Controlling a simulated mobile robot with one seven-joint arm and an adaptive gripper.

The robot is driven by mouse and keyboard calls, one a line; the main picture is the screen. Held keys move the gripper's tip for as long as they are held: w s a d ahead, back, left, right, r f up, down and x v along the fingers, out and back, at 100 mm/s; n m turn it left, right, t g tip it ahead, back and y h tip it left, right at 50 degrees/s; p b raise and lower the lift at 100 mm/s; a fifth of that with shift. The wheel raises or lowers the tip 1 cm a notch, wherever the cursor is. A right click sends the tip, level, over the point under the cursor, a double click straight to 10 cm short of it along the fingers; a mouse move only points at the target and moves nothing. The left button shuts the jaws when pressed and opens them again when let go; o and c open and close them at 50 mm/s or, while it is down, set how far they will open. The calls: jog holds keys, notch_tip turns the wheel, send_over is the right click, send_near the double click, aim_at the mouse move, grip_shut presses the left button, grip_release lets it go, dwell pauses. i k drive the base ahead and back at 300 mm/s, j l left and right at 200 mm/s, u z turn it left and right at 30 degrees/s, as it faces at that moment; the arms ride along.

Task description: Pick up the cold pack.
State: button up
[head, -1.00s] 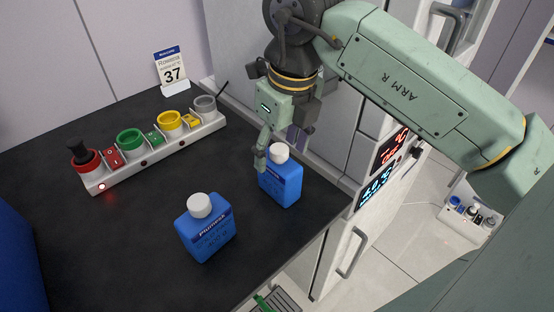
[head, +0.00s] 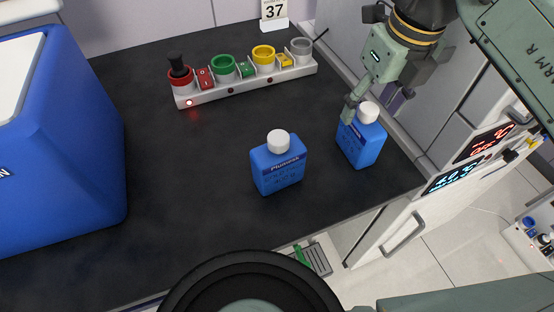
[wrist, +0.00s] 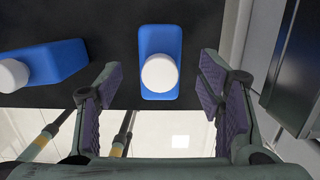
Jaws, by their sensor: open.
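Two blue, flat-sided bottle-shaped packs with white caps stand upright on the dark bench; I cannot tell from the pictures which one is the cold pack. The right blue pack (head: 361,143) is near the bench's right edge. The left blue pack (head: 278,167) has a label on its front. My gripper (head: 349,112) is open and points down at the right pack, a finger close by its cap. In the wrist view the right pack (wrist: 160,45) shows from above between the open jaws (wrist: 163,100), with nothing gripped. The left pack (wrist: 52,63) lies outside the jaws.
A large blue box (head: 75,150) with a white lid stands at the left. A white rack (head: 246,82) with coloured cups stands at the back, near a calendar sign (head: 274,10). A cabinet with lit displays (head: 458,177) adjoins the right edge.

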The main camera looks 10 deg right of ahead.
aim_at(277, 164)
jog(key=k, duration=1)
